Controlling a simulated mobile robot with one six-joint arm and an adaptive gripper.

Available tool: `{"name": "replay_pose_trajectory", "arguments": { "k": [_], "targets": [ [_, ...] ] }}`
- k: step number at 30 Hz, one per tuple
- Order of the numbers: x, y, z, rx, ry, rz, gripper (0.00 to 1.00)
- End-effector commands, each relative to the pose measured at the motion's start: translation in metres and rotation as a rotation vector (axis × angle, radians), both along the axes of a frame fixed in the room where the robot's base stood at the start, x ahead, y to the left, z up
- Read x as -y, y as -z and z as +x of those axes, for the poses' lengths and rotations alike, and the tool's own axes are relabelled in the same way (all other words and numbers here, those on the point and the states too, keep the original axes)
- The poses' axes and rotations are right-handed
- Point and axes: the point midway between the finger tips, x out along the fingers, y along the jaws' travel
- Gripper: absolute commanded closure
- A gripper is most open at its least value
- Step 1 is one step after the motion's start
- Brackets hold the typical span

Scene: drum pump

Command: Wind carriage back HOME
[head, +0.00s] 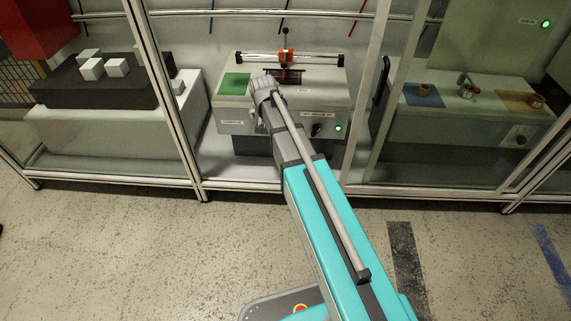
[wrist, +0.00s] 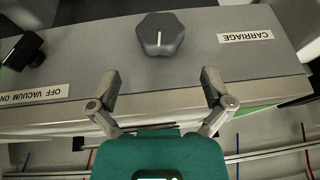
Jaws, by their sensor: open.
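In the wrist view a grey lobed knob (wrist: 160,33) with a white pointer line is on the panel beside an upside-down CARRIAGE label (wrist: 245,36). My gripper (wrist: 160,75) is open and empty, its fingers spread on either side of the knob's line and short of it, apart from it. In the head view my arm end covers part of the panel, and the fingertips cannot be made out.
A black vacuum switch (wrist: 22,50) is left in the wrist view. A green lamp (head: 338,128) glows on the panel. A green pad (head: 234,84) lies on the machine's left top. Frame posts (head: 166,90) stand either side of the bay. The floor in front is clear.

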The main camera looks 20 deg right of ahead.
Motion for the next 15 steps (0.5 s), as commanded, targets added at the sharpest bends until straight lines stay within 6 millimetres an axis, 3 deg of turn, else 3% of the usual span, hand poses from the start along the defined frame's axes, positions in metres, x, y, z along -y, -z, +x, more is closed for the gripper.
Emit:
{"name": "replay_pose_trajectory", "arguments": {
  "k": [15],
  "targets": [
    [-0.003, -0.047, -0.019, 0.0, 0.0, 0.0, 0.0]
  ]
}}
